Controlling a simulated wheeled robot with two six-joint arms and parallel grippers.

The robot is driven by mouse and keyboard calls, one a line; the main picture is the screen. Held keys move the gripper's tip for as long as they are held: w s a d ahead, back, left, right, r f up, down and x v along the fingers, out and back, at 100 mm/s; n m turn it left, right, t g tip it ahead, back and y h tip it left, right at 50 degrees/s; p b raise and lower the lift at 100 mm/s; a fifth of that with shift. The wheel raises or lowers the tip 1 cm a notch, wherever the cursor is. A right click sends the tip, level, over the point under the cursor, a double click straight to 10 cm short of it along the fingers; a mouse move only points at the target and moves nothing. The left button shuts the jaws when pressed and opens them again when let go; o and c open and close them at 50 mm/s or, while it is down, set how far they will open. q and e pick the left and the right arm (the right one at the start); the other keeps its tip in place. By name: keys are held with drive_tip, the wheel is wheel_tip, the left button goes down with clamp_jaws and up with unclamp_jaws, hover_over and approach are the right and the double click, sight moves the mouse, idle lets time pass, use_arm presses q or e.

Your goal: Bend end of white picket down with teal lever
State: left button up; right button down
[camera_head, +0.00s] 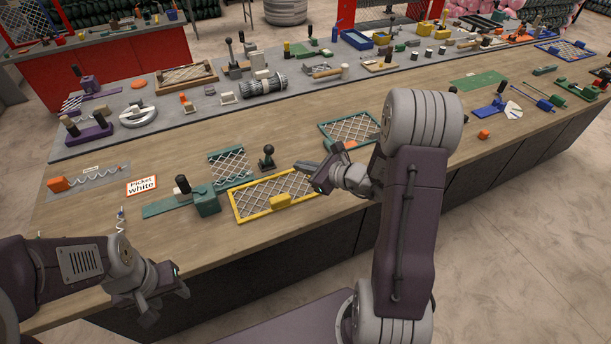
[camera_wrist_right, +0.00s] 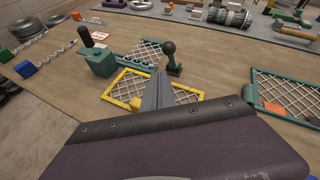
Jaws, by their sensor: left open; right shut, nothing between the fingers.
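A teal lever tool (camera_head: 207,200) with a black handle (camera_head: 182,185) stands on a long teal base near the table's front edge. It also shows in the right wrist view (camera_wrist_right: 100,63), upper left. A wavy white picket wire (camera_head: 98,181) lies on a grey mat beside a "Picket white" sign (camera_head: 142,186). Another short white wavy wire (camera_head: 120,224) is nearer the front edge. My left gripper (camera_head: 168,287) is open and empty, low in front of the table. My right gripper (camera_head: 318,178) is shut and empty above the yellow frame's right end, apart from the lever.
A yellow frame with mesh (camera_head: 238,213) lies right of the lever. A teal mesh panel (camera_head: 230,165) and a black ball-topped lever (camera_head: 267,158) stand behind it. A green mesh frame (camera_head: 335,128) lies farther right. Many tools crowd the grey mat behind.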

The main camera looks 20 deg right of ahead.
use_arm(q)
drive_tip(key=r+p, duration=0.1)
drive_tip(key=w+r+p, duration=0.1)
drive_tip(key=p, duration=0.1)
drive_tip(key=shift+a+r, duration=0.1)
drive_tip(key=shift+r, duration=0.25)
use_arm(e)
drive_tip(key=w+a+f, duration=0.1)
drive_tip(key=w+f, duration=0.1)
drive_tip(key=w, duration=0.4)
drive_tip(key=w+a+f+m, duration=0.1)
drive_tip(key=w+a+f, duration=0.1)
drive_tip(key=w, duration=0.3)
drive_tip(key=shift+w+f, duration=0.4)
drive_tip(key=shift+f, duration=0.3)
